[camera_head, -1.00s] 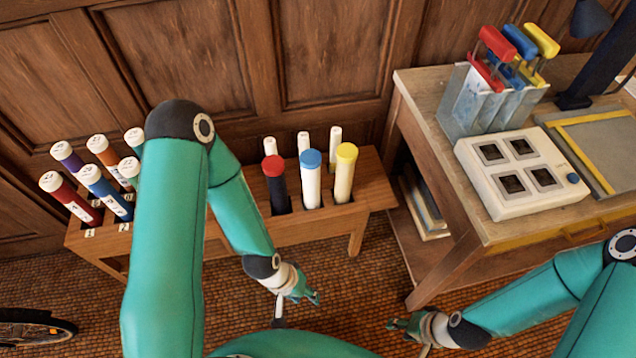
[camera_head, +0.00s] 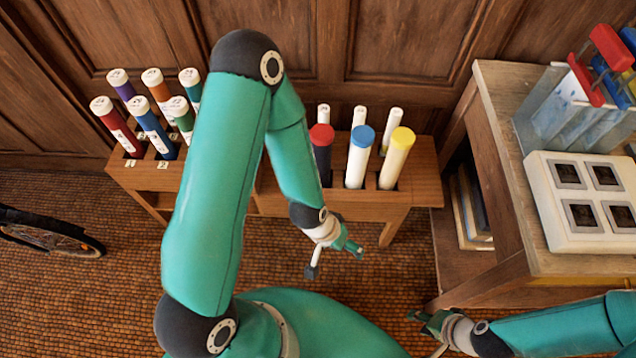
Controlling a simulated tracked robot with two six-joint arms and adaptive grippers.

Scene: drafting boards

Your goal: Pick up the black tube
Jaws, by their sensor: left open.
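The black tube (camera_head: 322,164) with a red cap stands upright in the right part of the wooden rack, leftmost of the front tubes there. Its lower end is hidden in the rack. My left gripper (camera_head: 334,262) is open and empty in front of the rack, below the black tube in the view and apart from it. My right gripper (camera_head: 430,332) is low at the bottom edge of the view, by the workbench, with its fingers apart and nothing seen between them.
A white tube with a blue cap (camera_head: 359,160) and a cream tube with a yellow cap (camera_head: 396,162) stand right of the black tube. The wooden rack (camera_head: 418,190) also holds several coloured tubes at left. A workbench (camera_head: 508,180) bounds the right side.

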